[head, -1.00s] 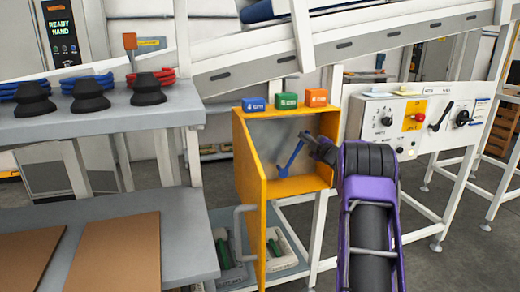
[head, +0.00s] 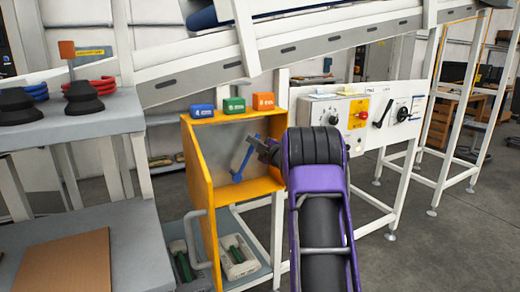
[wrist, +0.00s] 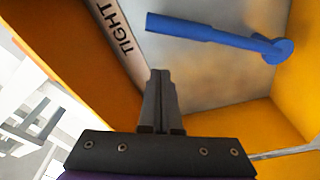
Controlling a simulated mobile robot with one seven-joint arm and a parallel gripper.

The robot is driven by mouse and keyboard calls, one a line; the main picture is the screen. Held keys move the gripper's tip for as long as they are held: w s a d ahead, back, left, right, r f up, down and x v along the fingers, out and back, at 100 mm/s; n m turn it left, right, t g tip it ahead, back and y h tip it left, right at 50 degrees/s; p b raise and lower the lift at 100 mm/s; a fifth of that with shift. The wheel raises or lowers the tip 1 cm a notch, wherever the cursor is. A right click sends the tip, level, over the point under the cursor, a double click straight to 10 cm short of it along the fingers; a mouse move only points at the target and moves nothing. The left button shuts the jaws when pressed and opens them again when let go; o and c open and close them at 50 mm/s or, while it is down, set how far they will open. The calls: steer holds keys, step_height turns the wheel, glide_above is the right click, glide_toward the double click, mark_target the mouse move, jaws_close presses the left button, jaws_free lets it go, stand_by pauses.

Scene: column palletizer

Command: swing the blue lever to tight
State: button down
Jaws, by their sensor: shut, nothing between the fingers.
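The blue lever (head: 240,166) is inside the open yellow box (head: 197,172). It leans up and to the right from its pivot at the lower end. In the wrist view the blue lever (wrist: 210,32) crosses the upper right, its pivot at the right and its free end near the word TIGHT (wrist: 126,38) on a pale strip. My gripper (wrist: 160,76) is shut and empty, with its fingertips below the lever in that picture and a visible gap between. In the head view my gripper (head: 258,147) overlaps the lever's upper end; contact cannot be told.
The box's yellow walls closely surround the lever. A control panel (head: 366,112) with a black handle stands to the right. A grey shelf (head: 75,130) stands left.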

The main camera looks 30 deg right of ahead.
steer(key=shift+s+d+f, duration=0.1)
steer(key=shift+s+d, duration=0.05)
steer(key=shift+s, duration=1.25)
steer(key=shift+s+d+f, duration=0.1)
steer(key=shift+s+d, duration=0.05)
steer(key=shift+s, duration=1.2)
steer(key=shift+r, duration=0.1)
